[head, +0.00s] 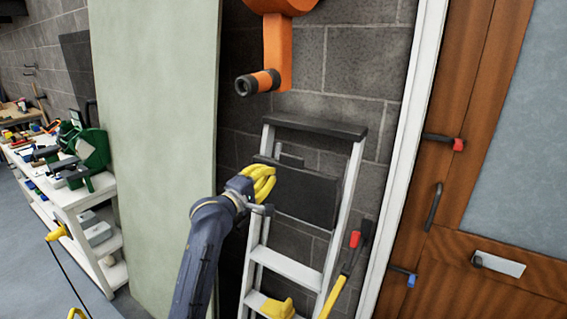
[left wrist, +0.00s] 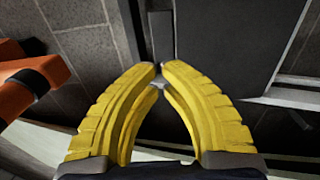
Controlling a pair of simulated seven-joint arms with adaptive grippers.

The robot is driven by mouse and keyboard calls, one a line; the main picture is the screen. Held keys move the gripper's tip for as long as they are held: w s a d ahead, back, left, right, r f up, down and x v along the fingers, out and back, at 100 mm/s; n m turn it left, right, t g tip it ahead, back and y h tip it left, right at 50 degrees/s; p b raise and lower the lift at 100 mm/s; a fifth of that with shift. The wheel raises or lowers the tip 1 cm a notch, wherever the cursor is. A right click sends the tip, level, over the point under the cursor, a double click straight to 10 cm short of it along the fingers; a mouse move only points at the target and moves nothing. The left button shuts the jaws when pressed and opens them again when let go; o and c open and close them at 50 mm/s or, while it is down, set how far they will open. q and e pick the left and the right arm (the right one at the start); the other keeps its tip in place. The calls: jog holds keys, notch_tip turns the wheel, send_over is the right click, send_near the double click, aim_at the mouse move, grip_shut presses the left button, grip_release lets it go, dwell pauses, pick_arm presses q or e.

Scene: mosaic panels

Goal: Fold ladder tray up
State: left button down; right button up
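The stepladder (head: 256,255) stands against the grey block wall, with pale side rails and a dark top cap (head: 315,126). Its dark flat tray (head: 308,197) hangs between the rails below the cap and looks steeply tilted. My left gripper (head: 265,182) has yellow fingers and is at the tray's left side, over the left rail. In the left wrist view, the fingertips (left wrist: 160,67) nearly meet in front of the dark tray panel (left wrist: 215,45). I see nothing clearly held between them, and contact with the tray cannot be told.
An orange crank device (head: 278,55) is on the wall above the ladder. A pale green panel (head: 150,140) stands to the left. A red-and-yellow long-handled tool (head: 345,275) is by the right rail. A yellow object (head: 278,307) is low on the ladder. A wooden door (head: 465,180) is at right.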

aim_at(287, 159)
pick_arm(q)
jog(key=shift+x, duration=4.4)
jog(key=shift+x, duration=1)
jog(key=shift+s, duration=0.1)
